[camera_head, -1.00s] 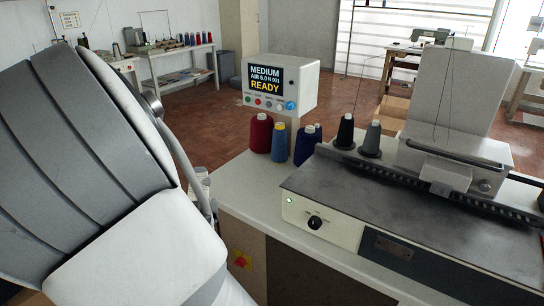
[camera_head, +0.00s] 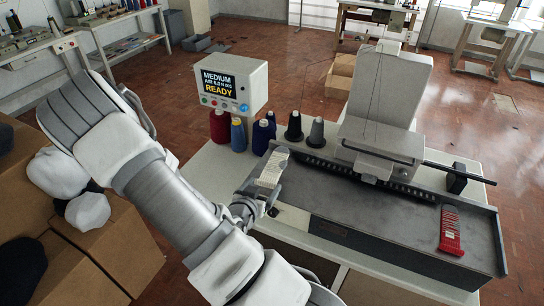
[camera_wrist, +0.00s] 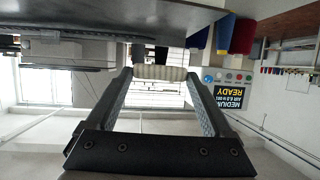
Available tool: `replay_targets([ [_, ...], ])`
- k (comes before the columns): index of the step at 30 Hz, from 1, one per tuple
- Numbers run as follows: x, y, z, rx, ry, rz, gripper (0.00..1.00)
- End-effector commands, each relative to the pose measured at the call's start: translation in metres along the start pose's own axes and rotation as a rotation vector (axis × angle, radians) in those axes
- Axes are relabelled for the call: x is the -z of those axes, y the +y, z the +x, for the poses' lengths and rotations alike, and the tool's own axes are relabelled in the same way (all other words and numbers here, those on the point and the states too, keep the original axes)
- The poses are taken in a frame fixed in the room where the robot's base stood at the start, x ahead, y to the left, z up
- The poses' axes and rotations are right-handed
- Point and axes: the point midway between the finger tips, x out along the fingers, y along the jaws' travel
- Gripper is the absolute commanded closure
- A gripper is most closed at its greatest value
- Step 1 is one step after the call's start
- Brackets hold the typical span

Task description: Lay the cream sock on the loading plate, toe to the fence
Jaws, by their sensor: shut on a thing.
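My gripper (camera_head: 262,190) is over the left end of the buttonhole machine, shut on a pale, ribbed piece that looks like the cream sock (camera_head: 270,170). In the wrist view the cream sock (camera_wrist: 160,73) spans the gap between the two fingertips of my gripper (camera_wrist: 160,78). Its toe cannot be made out. The dark grey flat top of the machine (camera_head: 375,212), which looks like the loading plate, is mostly bare. A black toothed rail (camera_head: 330,168), perhaps the fence, runs along its back. I cannot tell whether the sock touches the plate.
A red slotted piece (camera_head: 450,232) lies at the plate's right. The control box (camera_head: 232,85) reads "MEDIUM" and "READY". Several thread cones (camera_head: 238,135) stand behind the plate, beside the machine head (camera_head: 385,110). Cardboard boxes (camera_head: 120,245) at left hold white bundles (camera_head: 88,211) and dark ones.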

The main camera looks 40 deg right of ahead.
Motion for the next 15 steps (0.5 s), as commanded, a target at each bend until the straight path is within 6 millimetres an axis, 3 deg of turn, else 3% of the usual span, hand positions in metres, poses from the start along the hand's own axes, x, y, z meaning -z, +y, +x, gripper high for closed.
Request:
replay_targets([
  [1, 0.012, 0.013, -0.004, -0.031, -0.002, 0.007, 0.67],
  [6, 0.017, 0.038, -0.005, -0.09, -0.002, 0.033, 0.67],
  [15, 0.007, 0.039, 0.003, -0.107, 0.002, 0.045, 0.67],
])
